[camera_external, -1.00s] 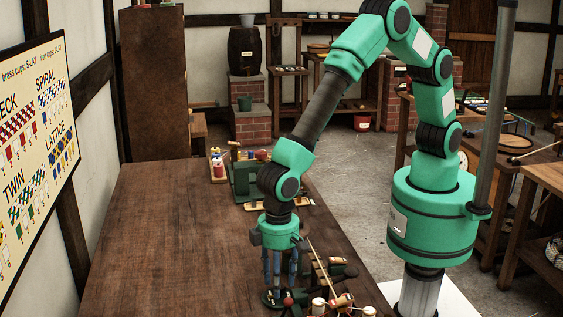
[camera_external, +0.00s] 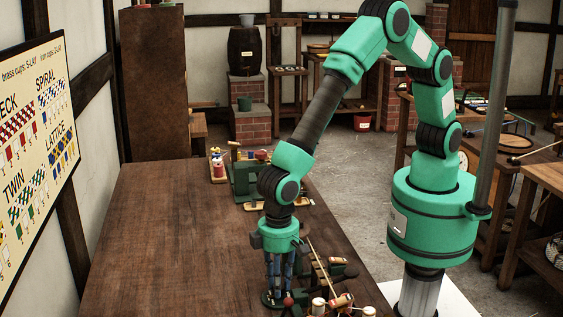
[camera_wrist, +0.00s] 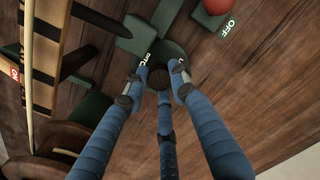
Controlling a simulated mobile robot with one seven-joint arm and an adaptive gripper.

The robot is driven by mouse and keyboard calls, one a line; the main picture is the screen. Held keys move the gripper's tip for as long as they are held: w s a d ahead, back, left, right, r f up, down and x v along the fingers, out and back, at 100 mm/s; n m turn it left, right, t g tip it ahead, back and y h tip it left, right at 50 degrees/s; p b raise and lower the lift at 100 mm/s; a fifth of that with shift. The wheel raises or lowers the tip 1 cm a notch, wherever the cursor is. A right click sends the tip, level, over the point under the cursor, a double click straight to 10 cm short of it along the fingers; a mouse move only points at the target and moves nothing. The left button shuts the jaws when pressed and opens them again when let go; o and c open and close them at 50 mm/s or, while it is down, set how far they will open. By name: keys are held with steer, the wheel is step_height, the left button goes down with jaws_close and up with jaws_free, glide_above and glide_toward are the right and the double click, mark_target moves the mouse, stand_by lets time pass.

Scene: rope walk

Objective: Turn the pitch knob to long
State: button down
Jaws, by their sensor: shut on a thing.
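The pitch knob (camera_wrist: 160,76) is a small dark piece on a round green plate, seen between my fingertips in the wrist view. Parts of a "PITCH" label and an "L" show on the plate beside it, partly covered by my fingers. My gripper (camera_wrist: 160,88) has blue fingers pointing down and is shut on the knob. In the external view my gripper (camera_external: 278,294) stands over the green plate (camera_external: 266,299) at the table's near right edge; the knob itself is hidden there by the fingers. Which mark the knob points to cannot be told.
A red ball (camera_wrist: 217,5) sits beside an "OFF" label (camera_wrist: 229,27), close to the plate. Spools (camera_external: 319,306) lie right of my gripper. The table's left side (camera_external: 160,240) is clear.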

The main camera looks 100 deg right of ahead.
steer(key=n+p, duration=0.2)
steer(key=n, duration=0.1)
steer(key=shift+r+n, duration=0.1)
steer(key=shift+n, duration=0.3)
steer(key=n+p, duration=0.1)
steer(key=n, duration=0.3)
steer(key=shift+n+p, duration=0.3)
steer(key=shift+n, duration=0.1)
steer(key=c, duration=1.4)
jaws_free()
step_height(320, 180, up, 12)
steer(key=shift+d, duration=0.1)
